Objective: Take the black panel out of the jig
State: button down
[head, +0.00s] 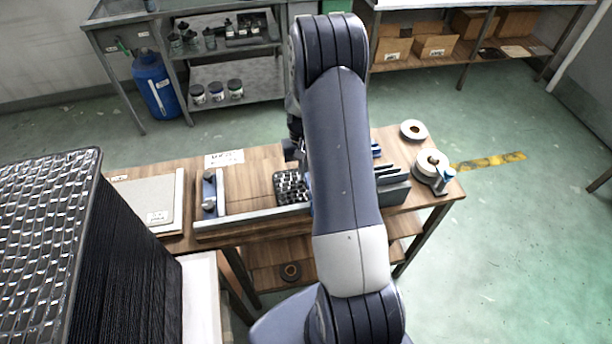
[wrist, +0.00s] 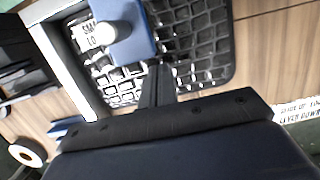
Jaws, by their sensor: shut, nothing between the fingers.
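The black panel (head: 291,188) is a dark grid-like tray panel lying on the wooden bench, partly hidden behind my arm in the head view. In the wrist view the panel (wrist: 205,35) lies under a blue clamp (wrist: 128,35) with a pale round knob, which overlaps its left part. The jig's metal rail (head: 245,218) runs along the panel's front side; a metal strip also shows in the wrist view (wrist: 72,70). My gripper (wrist: 158,78) is shut and empty, its dark fingers seen against the panel's edge. I cannot tell whether they touch it.
A tall stack of black grid panels (head: 40,225) stands at the left front. A blue clamp bar (head: 209,190) is left of the panel. Dark upright plates (head: 391,185) and white tape rolls (head: 431,163) are at the bench's right. Bare wood (head: 248,180) lies between clamp bar and panel.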

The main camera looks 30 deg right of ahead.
jog(key=shift+s+a+r+p, duration=0.1)
jog(key=shift+s+a+p, duration=0.1)
jog(key=shift+s, duration=0.45)
jog(key=shift+s+a+p, duration=0.1)
jog(key=shift+s+a, duration=0.05)
jog(key=shift+s, duration=0.45)
jog(key=shift+f+p, duration=0.35)
jog(key=shift+p, duration=0.05)
jog(key=shift+w+f+b, duration=0.2)
jog(key=shift+f+b, duration=0.35)
jog(key=shift+s, duration=0.15)
